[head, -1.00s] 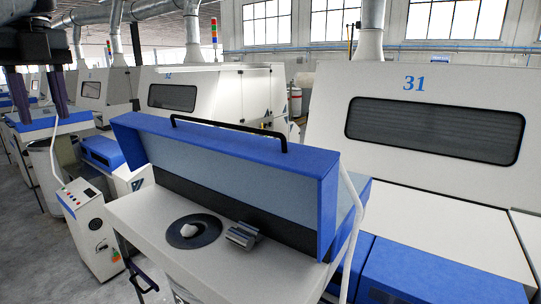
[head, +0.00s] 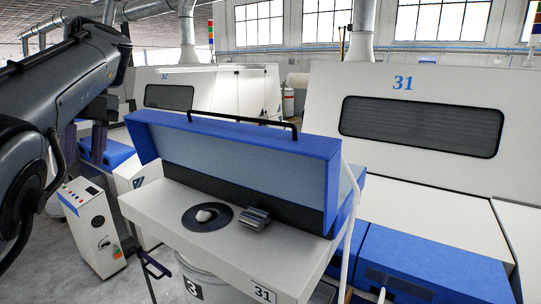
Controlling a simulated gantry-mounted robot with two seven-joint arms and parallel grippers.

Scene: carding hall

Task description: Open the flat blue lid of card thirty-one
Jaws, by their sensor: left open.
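The flat blue lid (head: 250,150) of card thirty-one stands raised and tilted back above the white coiler top (head: 165,208), its pale underside facing me. A black bar handle (head: 240,122) runs along its upper edge. A label reading 31 (head: 262,294) is on the front below. My left gripper (head: 85,148) hangs fingers down at the left, open and empty, well clear of the lid and its handle. My left arm covers the left edge of the view. My right gripper is not in view.
A dark round plate (head: 207,218) with a white tuft and a metal roller piece (head: 254,221) lie on the coiler top. A white control box (head: 92,226) stands at left. A white can (head: 205,279) sits below. The card body (head: 415,165) rises at right.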

